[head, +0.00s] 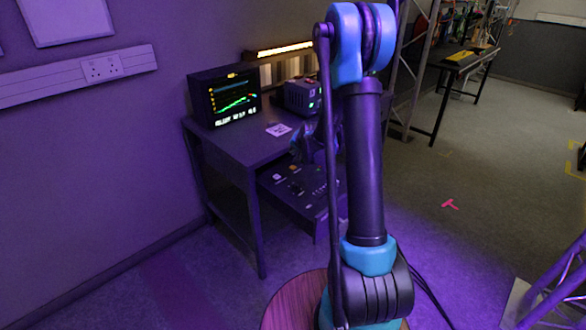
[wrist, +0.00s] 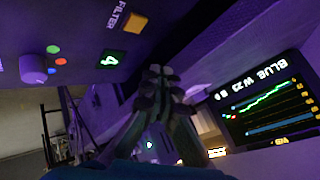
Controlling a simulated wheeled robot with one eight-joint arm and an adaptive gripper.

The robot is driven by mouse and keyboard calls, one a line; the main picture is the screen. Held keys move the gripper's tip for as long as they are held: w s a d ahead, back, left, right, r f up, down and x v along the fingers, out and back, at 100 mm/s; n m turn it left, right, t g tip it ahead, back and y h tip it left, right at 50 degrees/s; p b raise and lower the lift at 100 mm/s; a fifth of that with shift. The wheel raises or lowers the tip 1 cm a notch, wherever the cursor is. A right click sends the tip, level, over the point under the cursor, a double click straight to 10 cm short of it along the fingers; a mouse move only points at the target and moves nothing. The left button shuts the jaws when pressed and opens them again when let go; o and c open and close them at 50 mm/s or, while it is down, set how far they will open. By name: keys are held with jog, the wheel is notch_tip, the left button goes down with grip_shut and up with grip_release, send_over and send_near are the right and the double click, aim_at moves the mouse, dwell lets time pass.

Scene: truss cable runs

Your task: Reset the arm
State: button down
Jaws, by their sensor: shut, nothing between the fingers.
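My gripper (wrist: 158,88) is in the middle of the wrist view, its fingers together with nothing between them. In the head view it is partly hidden behind my upright arm, around the front of the dark desk (head: 240,150). In the wrist view the fingers point toward a dark panel (wrist: 80,15) with a FILTER label, an orange button (wrist: 135,22), a lit green "4" display (wrist: 110,58) and a knob (wrist: 34,68). I cannot tell whether the fingers touch anything.
A monitor (head: 226,96) with coloured curves stands on the desk at left, also in the wrist view (wrist: 266,104). A small box device (head: 302,96) stands beside it. A control panel (head: 297,190) juts out below the desktop. Truss legs (head: 560,285) stand at right.

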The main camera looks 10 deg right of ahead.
jog(key=shift+s, duration=0.1)
jog(key=s+d+r+n+g+h, duration=0.1)
jog(key=s+d+n+g, duration=0.1)
jog(key=s, duration=1.8)
jog(key=s+d+n+g+h, duration=0.1)
jog(key=s+n, duration=0.3)
jog(key=s, duration=1.6)
jog(key=shift+s+d+r+n+g, duration=0.35)
jog(key=shift+d+g, duration=0.1)
jog(key=shift+g, duration=0.45)
jog(key=w+a+r+m+t+y, duration=0.1)
jog(key=w+a+m+t, duration=0.1)
jog(key=w, duration=1.8)
jog(key=w+a+r+m+t+y, duration=0.1)
jog(key=w+m, duration=0.3)
jog(key=w, duration=1.7)
jog(key=shift+a+m+t, duration=0.35)
jog(key=shift+a+t, duration=0.1)
jog(key=shift+t, duration=0.45)
